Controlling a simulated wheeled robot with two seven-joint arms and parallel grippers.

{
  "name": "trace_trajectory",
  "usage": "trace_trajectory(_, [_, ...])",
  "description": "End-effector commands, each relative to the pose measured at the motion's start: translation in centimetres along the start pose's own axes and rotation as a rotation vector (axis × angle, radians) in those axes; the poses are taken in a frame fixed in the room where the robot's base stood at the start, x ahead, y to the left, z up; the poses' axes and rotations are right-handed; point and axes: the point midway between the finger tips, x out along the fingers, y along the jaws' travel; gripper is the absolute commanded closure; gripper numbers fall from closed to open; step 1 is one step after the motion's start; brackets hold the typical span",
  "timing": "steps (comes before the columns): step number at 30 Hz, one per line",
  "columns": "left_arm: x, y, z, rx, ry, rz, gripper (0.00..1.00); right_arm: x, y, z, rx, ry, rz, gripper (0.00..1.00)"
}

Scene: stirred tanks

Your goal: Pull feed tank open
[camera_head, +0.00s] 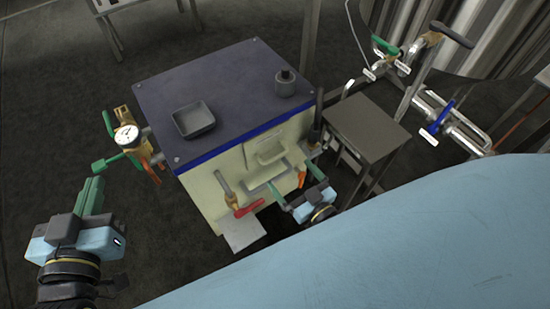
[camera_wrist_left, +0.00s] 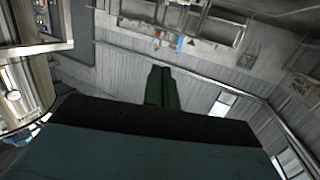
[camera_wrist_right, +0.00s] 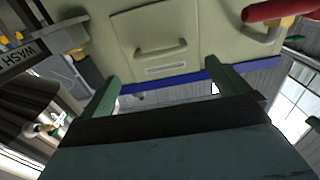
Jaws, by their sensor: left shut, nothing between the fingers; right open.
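The feed tank appears to be the cream box (camera_head: 215,192) with a blue-edged dark lid (camera_head: 235,82), at the middle of the head view. Its front panel shows in the right wrist view with a bar handle (camera_wrist_right: 160,51) and a small label. My right gripper (camera_head: 296,177) is open in front of this face. In the right wrist view its fingers (camera_wrist_right: 164,72) stand apart, with the handle beyond them, between the tips; nothing is held. I cannot tell the exact gap. My left gripper (camera_head: 97,182) is shut and empty, left of the tank, near the pressure gauge (camera_head: 127,136).
A grey tray (camera_head: 194,120) and a dark cylindrical fitting (camera_head: 285,82) are on the lid. A red-handled valve (camera_head: 248,208) juts from the front, left of my right gripper. A small grey table (camera_head: 367,125) stands right of the tank. A large light-blue surface (camera_head: 400,250) fills the foreground.

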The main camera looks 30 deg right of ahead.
Motion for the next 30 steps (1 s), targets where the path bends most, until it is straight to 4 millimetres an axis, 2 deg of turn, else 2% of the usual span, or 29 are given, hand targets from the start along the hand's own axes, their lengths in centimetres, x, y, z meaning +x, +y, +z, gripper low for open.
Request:
trace_trajectory(7, [-0.2, 0.8, -3.9, -0.008, 0.254, 0.021, 1.00, 3.5, -0.1, 0.1, -0.001, 0.002, -0.001, 0.00])
trace_trajectory(15, [-1.4, 1.5, -7.6, -0.019, 0.498, 0.038, 1.00, 6.6, 0.0, 0.2, -0.001, 0.001, -0.001, 0.00])
trace_trajectory(21, [-2.2, 1.6, -8.9, -0.024, 0.596, 0.044, 1.00, 8.0, 0.0, 0.1, 0.000, -0.001, 0.000, 0.00])
trace_trajectory(30, [-2.5, 1.7, -9.2, -0.025, 0.621, 0.045, 1.00, 8.2, 0.0, 0.1, 0.000, -0.002, 0.000, 0.00])
